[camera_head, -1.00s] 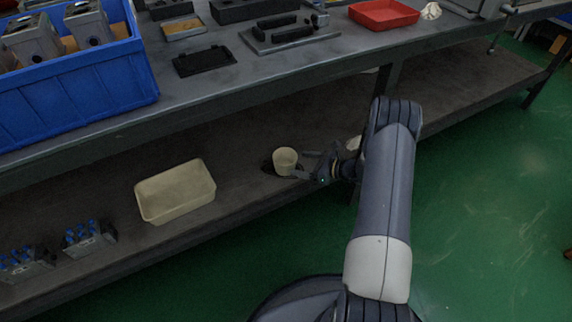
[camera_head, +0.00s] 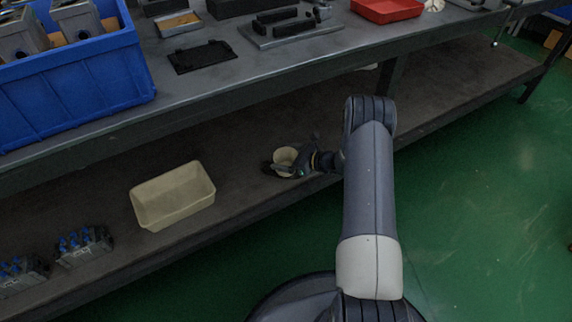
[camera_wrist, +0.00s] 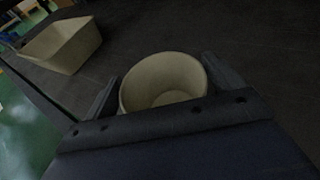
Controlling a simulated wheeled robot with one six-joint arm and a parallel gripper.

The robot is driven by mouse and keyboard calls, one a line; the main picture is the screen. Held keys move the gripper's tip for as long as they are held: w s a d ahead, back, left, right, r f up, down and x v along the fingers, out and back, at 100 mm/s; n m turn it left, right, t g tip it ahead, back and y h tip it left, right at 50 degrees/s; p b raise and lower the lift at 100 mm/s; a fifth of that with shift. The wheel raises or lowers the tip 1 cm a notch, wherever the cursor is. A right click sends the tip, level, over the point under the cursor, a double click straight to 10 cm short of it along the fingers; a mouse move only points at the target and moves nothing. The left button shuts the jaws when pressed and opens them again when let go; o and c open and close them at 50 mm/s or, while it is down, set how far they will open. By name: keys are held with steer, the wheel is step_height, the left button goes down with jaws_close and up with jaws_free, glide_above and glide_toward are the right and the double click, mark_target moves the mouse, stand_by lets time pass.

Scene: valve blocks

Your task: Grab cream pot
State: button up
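The cream pot (camera_head: 284,155) is a small round cup on the dark lower shelf, right of the cream tray. In the wrist view the pot (camera_wrist: 163,80) has its open mouth facing the camera and looks empty. My gripper (camera_head: 291,158) reaches in low from the right and is around the pot. In the wrist view my gripper (camera_wrist: 162,72) has one finger on each side of the pot, both very close to its wall. The fingers look spread; whether they touch the wall is unclear. The pot's lower part is hidden by the gripper.
A cream rectangular tray (camera_head: 174,202) sits left of the pot. Valve blocks with blue tops (camera_head: 84,247) stand at the shelf's left end. The workbench top (camera_head: 215,85) overhangs the shelf and holds a blue bin (camera_head: 75,88) and a red tray (camera_head: 386,9). Shelf right of my arm looks clear.

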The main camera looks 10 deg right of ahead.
steer(key=c, duration=0.7)
steer(key=shift+o, duration=0.2)
